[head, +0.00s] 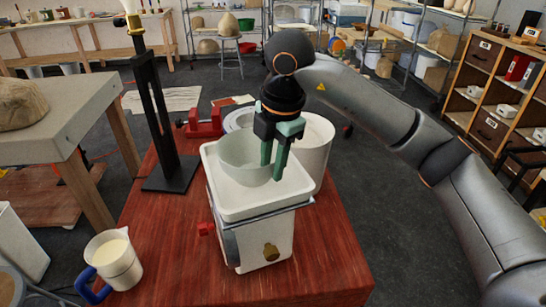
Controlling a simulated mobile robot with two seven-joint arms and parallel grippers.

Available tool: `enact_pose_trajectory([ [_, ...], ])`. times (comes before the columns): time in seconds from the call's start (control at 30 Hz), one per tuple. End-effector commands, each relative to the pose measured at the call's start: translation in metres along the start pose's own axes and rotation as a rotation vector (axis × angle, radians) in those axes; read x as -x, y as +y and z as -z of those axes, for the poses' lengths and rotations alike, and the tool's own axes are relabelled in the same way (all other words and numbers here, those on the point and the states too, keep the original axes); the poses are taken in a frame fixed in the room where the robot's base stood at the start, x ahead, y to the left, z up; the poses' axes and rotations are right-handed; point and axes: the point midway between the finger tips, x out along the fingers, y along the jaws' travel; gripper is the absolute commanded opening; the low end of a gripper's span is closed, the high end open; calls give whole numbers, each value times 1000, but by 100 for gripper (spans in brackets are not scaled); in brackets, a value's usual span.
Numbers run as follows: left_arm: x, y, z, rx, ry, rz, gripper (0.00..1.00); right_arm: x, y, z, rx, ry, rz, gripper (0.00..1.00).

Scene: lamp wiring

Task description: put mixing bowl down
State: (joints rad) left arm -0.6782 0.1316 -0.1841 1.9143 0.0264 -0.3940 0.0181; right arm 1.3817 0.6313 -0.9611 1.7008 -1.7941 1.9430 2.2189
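The mixing bowl (240,160) is pale green and sits in the shallow top of a white box-shaped unit (235,207) on the red wooden table. My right gripper (271,170) points down at the bowl's right side, its greenish fingers close together with the bowl's rim between them. The fingers hide part of that rim. The bowl is roughly upright; I cannot tell whether its underside touches the white top. My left gripper is not in view.
A white round tub (316,150) stands right behind the unit. A black stand (165,130) rises at the left, and a blue-handled jug (115,260) stands front left. The table's right front (325,265) is bare. A red vise (205,124) is at the back.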

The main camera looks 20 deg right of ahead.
Motion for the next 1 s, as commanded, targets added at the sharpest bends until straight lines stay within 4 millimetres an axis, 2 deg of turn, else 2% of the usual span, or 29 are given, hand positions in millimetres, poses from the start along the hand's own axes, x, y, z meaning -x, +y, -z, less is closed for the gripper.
enact_pose_trajectory([
  [0.17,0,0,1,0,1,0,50,15,1,0,0,0,-3,33],
  [0.4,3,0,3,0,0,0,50,65,2,-1,-1,-2,-6,33],
  [0.63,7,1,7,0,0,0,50,104,1,0,0,-2,-4,33],
  [0.8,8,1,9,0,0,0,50,118,1,0,0,-1,-1,33],
  [1.0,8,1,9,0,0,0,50,122,0,0,0,0,0,33],
])
